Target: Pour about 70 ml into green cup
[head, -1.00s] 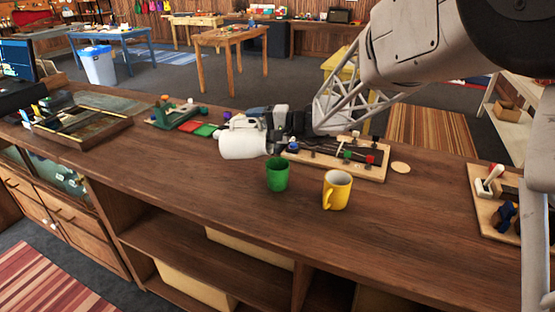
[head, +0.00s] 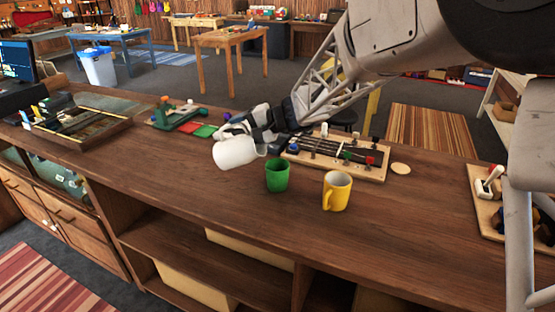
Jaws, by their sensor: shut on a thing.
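The green cup (head: 277,176) stands upright on the wooden counter. A white vessel (head: 237,153) is held above the counter, up and to the left of the green cup. It is tilted, with one end lower toward the left; I cannot see what is inside it. My gripper (head: 250,130) is shut on the white vessel from behind; its fingertips are partly hidden. No liquid stream shows.
Behind the cups lies a board with a ukulele neck and pegs (head: 335,153). A round wooden disc (head: 400,168) lies to its right. Red and green pads (head: 204,131) lie to the left. A wooden tray (head: 75,140) sits at the far left. The counter's front (head: 200,190) is clear.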

